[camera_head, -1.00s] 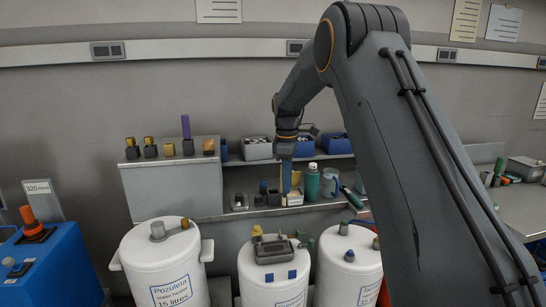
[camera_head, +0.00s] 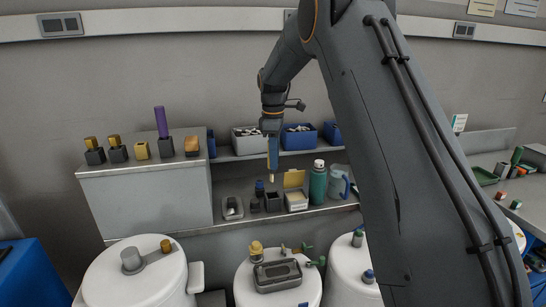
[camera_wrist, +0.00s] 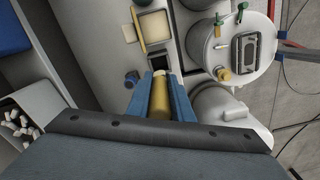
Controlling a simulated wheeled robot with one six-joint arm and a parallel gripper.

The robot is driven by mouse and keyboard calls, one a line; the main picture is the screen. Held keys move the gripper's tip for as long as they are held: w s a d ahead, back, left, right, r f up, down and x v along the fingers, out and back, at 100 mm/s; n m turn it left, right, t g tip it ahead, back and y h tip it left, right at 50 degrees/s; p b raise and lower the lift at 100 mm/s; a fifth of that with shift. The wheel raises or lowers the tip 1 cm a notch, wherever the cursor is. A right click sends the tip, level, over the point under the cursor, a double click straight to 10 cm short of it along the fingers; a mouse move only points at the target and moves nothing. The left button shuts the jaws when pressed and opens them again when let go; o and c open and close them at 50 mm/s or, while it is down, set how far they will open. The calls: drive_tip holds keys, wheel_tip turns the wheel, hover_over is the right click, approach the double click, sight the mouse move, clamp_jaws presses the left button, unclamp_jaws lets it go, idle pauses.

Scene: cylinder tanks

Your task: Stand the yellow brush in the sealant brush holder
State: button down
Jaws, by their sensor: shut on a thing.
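My gripper (camera_head: 272,158) is shut on the yellow brush (camera_wrist: 160,98), which shows as a yellow cylinder between the blue fingers in the wrist view. In the head view only a small yellow end of the brush (camera_head: 272,177) shows below the fingers, pointing down. A black square open-topped cup (camera_head: 273,203), which looks like the sealant brush holder, stands on the lower shelf just below the brush. A gap shows between them. In the wrist view the dark cup opening (camera_wrist: 156,49) lies beyond the fingertips and looks empty.
An open box with a yellow lid (camera_head: 294,180) stands right of the cup, then a green bottle (camera_head: 318,182). A blue-topped item (camera_head: 259,189) and a grey metal item (camera_head: 232,208) stand left. Blue bins (camera_head: 298,138) sit on the upper shelf. White tanks (camera_head: 140,278) stand in front.

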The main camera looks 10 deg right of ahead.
drive_tip(key=shift+d+r, duration=0.1)
drive_tip(key=shift+d, duration=0.05)
drive_tip(key=shift+f+b, duration=0.65)
drive_tip(key=shift+f, duration=1.9)
drive_tip(key=shift+f+b, duration=0.35)
drive_tip(key=shift+f, duration=2.3)
idle(2.7)
